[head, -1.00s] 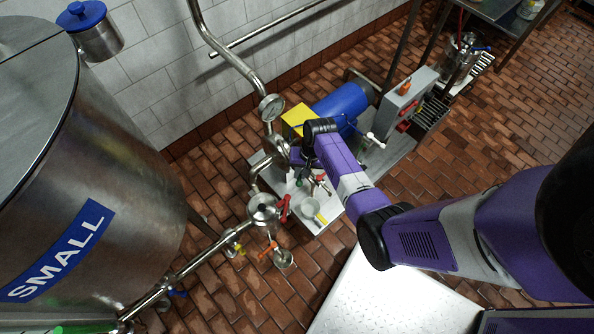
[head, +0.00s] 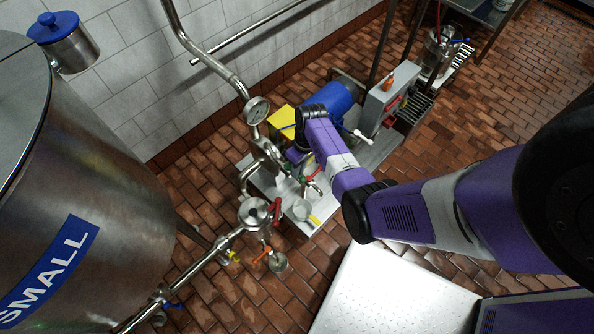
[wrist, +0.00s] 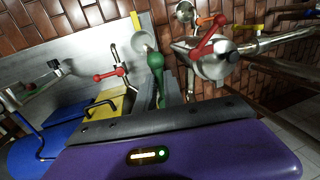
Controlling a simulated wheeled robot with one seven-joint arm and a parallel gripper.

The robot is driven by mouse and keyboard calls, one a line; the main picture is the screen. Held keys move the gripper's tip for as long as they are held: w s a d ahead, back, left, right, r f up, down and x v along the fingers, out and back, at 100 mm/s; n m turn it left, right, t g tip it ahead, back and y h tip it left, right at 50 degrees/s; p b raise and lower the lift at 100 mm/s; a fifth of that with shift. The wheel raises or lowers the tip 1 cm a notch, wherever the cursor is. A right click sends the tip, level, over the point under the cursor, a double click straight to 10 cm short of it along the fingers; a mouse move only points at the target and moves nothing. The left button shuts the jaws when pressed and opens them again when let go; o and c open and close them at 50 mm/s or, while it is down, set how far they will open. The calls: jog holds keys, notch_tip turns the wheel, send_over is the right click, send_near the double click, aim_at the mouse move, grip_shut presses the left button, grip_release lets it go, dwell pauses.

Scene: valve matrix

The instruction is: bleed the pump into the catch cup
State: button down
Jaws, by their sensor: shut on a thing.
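The pump's blue motor (head: 335,106) and yellow cover (head: 281,122) stand on a grey base by the wall; both also show in the wrist view, blue (wrist: 38,150) and yellow (wrist: 100,105). My gripper (wrist: 162,98) is shut on a green handle (wrist: 156,62); its fingertips are mostly hidden. In the head view my wrist covers most of this spot, with a bit of the green handle (head: 302,179) showing. A small tap with a red lever (wrist: 110,74) is beside it. The pale catch cup (head: 302,209) with a yellow handle stands on the base, also in the wrist view (wrist: 143,41).
A pipe valve with a red lever (head: 277,210) lies left of the cup. Yellow (head: 233,256) and orange (head: 262,256) levers are below it. A pressure gauge (head: 256,110) is on the riser. A large steel tank (head: 100,190) fills the left.

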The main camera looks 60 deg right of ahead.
jog(key=shift+d, duration=0.1)
dwell(0.4)
jog(key=c, duration=1.5)
grip_release()
jog(key=shift+o, duration=0.2)
jog(key=shift+r, duration=0.1)
notch_tip(320, 180, up, 7)
jog(key=d+p, duration=0.1)
jog(key=shift+s+d+r, duration=0.2)
jog(key=shift+d, duration=0.05)
